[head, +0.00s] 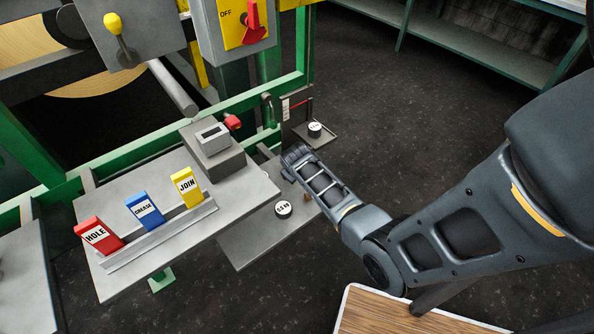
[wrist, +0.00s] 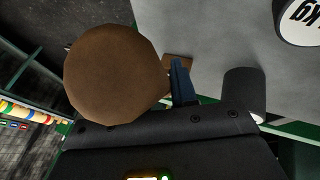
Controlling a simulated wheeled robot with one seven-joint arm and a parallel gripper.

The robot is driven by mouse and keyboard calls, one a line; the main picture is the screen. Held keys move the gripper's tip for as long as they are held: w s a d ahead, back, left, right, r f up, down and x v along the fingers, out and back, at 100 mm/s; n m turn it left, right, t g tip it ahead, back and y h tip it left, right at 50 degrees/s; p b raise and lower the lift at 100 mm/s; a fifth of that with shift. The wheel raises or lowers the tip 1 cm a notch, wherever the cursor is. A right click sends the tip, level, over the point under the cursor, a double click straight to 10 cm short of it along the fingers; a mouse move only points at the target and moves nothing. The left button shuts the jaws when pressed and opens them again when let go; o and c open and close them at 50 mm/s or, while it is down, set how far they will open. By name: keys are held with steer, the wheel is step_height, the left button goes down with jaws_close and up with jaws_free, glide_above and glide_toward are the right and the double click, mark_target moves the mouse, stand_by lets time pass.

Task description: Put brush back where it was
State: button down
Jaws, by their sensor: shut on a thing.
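A brown, rounded thing (wrist: 117,75), seemingly the end of the brush handle, is large and close in the wrist view. My gripper (head: 291,172) is over the low grey shelf (head: 250,238) in the head view, shut on the brush. A blue-grey finger (wrist: 182,84) shows beside the brown end in the wrist view. The bristles are hidden, and I cannot tell whether the brush touches the shelf. A small brown block (head: 307,198) shows just below my gripper in the head view; I cannot tell whether it is part of the brush.
A round weight (head: 283,209) lies on the low shelf, close to my gripper. Another weight (head: 314,129) sits on a small tray behind. The higher grey table (head: 150,222) carries red, blue and yellow tags and a grey box (head: 212,146). A wooden-topped surface (head: 385,318) is at front.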

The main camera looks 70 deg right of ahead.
steer(key=shift+f, duration=0.3)
steer(key=c, duration=0.9)
jaws_free()
steer(key=shift+r+p, duration=0.35)
steer(key=shift+r, duration=0.3)
steer(key=p+v, duration=0.1)
steer(key=v, duration=1)
steer(key=shift+s+a+r, duration=0.1)
steer(key=shift+a+r, duration=0.1)
steer(key=shift+r, duration=0.05)
